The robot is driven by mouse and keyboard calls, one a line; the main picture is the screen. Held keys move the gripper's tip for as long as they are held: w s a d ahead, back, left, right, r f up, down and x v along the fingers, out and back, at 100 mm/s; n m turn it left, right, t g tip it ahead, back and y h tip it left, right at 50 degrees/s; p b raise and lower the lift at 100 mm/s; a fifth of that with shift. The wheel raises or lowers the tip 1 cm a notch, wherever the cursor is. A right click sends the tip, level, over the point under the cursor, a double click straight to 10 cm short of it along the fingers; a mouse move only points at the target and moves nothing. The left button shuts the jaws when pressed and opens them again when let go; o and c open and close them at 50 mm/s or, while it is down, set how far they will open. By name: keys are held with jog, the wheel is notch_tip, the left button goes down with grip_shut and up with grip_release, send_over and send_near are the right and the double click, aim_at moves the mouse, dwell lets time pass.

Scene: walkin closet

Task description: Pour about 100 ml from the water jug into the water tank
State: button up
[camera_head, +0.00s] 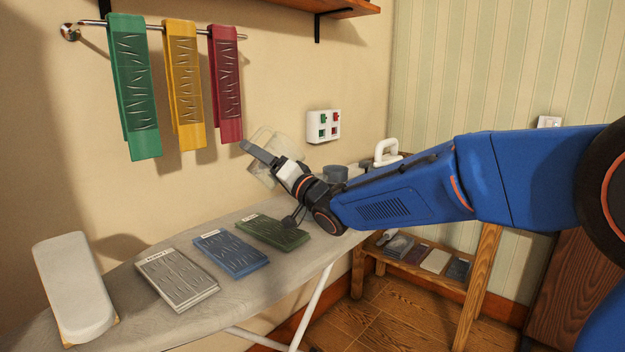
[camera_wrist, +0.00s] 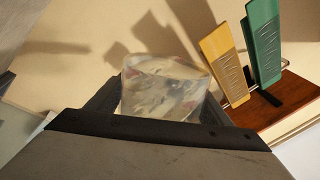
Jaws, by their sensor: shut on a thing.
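The clear water jug (camera_head: 263,176) is in my gripper (camera_head: 263,158), held above the far part of the ironing board near the wall. It looks tilted in the head view. The jaws are shut on it. In the wrist view the see-through jug (camera_wrist: 165,88) stands beyond the dark gripper edge; its water level is hard to make out. A white looped handle (camera_head: 387,152) and a grey round thing (camera_head: 335,173) show behind my arm. I cannot tell whether either belongs to the water tank, and my arm hides much of that area.
The ironing board (camera_head: 110,270) carries a grey cloth (camera_head: 177,278), a blue cloth (camera_head: 231,252), a green cloth (camera_head: 272,232) and a padded white block (camera_head: 73,285). Green, yellow and red cloths hang from a wall rail (camera_head: 200,31). A low wooden shelf (camera_head: 440,280) stands at right.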

jog(key=shift+f+m+t, duration=0.4)
jog(key=shift+m, duration=0.3)
jog(key=shift+w+d+m+t, duration=0.15)
jog(key=shift+m+t, duration=0.35)
jog(key=shift+m, duration=0.6)
jog(key=shift+w+d+r+m+t+h, duration=0.1)
jog(key=shift+d+r+m+t+h, duration=0.15)
jog(key=shift+r+m, duration=0.25)
jog(key=shift+w+d+r+m+t+h, duration=0.15)
jog(key=shift+r+m+t, duration=0.1)
jog(key=shift+m, duration=0.35)
jog(key=shift+w+d+r+m+t+h, duration=0.35)
jog(key=shift+d+r+m+t, duration=0.2)
jog(key=shift+m, duration=0.35)
jog(key=shift+c, duration=0.2)
dwell(0.6)
jog(key=f+n, duration=0.1)
jog(key=a+n+g, duration=0.1)
jog(key=s+f+n+g+y, duration=0.1)
jog(key=n, duration=0.1)
jog(key=shift+a+f, duration=0.3)
jog(key=shift+s+a+n+g, duration=0.2)
jog(key=shift+n+g, duration=0.35)
jog(key=shift+n, duration=0.55)
jog(key=shift+a+r+n+y, duration=0.1)
jog(key=shift+r+n+y, duration=0.15)
jog(key=shift+r+n, duration=0.25)
jog(key=shift+n+g, duration=0.3)
jog(key=shift+g, duration=0.1)
